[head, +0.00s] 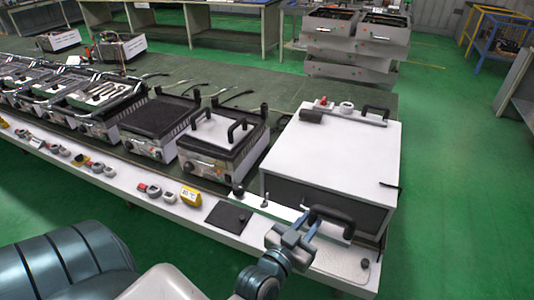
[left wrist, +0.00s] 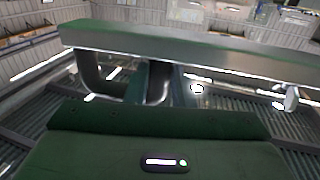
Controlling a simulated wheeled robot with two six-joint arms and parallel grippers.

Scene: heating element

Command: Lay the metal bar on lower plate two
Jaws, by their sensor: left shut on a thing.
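My left gripper (head: 300,228) is in the lower right of the head view, in front of a large white-topped box. It is shut on the black handle of the metal bar. In the left wrist view the metal bar (left wrist: 200,53) runs across the upper half, slightly tilted, with its dark looped handle (left wrist: 100,82) below it. In the head view that handle (head: 332,216) shows beside the fingers; the bar is hard to tell from the light bench ledge. One grill has a bare black lower plate (head: 160,117); the grill beside it has a white plate (head: 218,130) with handles on it. No number on either is legible.
The white-topped box (head: 345,150) stands at the bench's right end, with a knobbed, handled bar (head: 347,116) on top. More grills (head: 95,92) line the bench to the left. Knobs and a yellow tag (head: 190,194) sit along the front ledge. Green floor is open at right.

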